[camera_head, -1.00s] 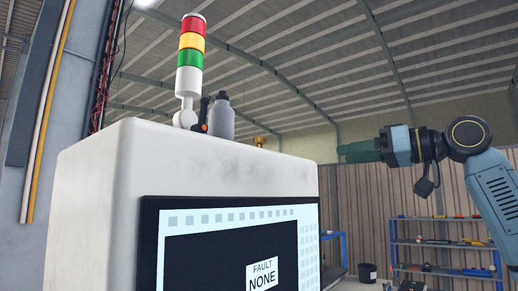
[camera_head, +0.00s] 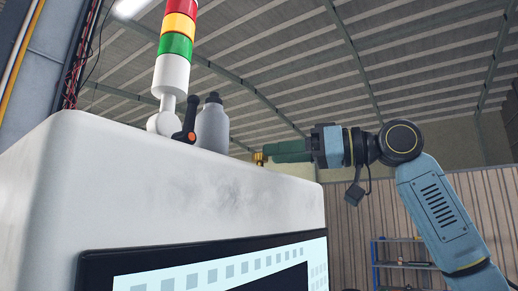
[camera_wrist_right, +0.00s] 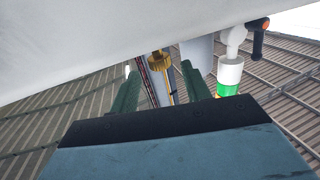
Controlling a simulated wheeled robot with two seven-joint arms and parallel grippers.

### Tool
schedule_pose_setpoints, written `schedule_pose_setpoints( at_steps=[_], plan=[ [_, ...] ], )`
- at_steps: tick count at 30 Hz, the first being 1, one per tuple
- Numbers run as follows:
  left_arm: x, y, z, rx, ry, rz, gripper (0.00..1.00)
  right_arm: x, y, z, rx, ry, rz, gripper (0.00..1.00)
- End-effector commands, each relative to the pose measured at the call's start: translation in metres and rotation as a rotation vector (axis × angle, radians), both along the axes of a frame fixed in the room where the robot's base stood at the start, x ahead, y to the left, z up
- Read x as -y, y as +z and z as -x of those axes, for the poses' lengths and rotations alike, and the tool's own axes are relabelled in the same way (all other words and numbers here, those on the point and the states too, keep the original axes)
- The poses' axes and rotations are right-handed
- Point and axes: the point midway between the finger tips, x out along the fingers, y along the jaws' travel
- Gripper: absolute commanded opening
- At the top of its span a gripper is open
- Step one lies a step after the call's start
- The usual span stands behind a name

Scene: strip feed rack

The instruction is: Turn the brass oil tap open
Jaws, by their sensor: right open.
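The brass oil tap (camera_head: 259,158) shows as a small brass piece at the far right end of the white cabinet's top in the head view, mostly hidden by the cabinet and my gripper. In the right wrist view the brass tap (camera_wrist_right: 158,62) lies ahead, between the two green fingers. My right gripper (camera_head: 271,153) points left with its fingertips close to the tap. In the right wrist view the right gripper (camera_wrist_right: 160,72) is open; I cannot tell whether the fingers touch the tap. My left gripper is not in view.
The white cabinet (camera_head: 190,195) with a screen (camera_head: 230,272) fills the front left. On its top stand a grey bottle (camera_head: 213,125), a black lever with an orange end (camera_head: 189,120) and a red, yellow and green signal light (camera_head: 176,45). A blue shelf (camera_head: 405,262) stands behind.

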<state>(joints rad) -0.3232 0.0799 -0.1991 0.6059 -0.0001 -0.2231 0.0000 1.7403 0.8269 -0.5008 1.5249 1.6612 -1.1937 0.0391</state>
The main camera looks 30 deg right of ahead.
Motion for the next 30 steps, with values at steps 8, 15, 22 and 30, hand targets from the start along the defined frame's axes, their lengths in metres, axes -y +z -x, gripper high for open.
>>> schedule_pose_setpoints(
  at_steps=[8, 15, 22, 30],
  plan=[
    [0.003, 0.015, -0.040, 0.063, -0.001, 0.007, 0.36, -0.028, 0.002, -0.028, 0.000, 0.000, -0.001, 0.47],
    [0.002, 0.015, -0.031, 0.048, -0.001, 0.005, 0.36, -0.033, 0.000, -0.033, 0.001, -0.001, -0.002, 0.47],
    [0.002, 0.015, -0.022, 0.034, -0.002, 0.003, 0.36, -0.033, 0.000, -0.033, 0.001, -0.001, -0.002, 0.38],
    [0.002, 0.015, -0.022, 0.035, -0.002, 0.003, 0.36, -0.033, 0.000, -0.032, 0.001, -0.001, -0.001, 0.03]
  ],
)
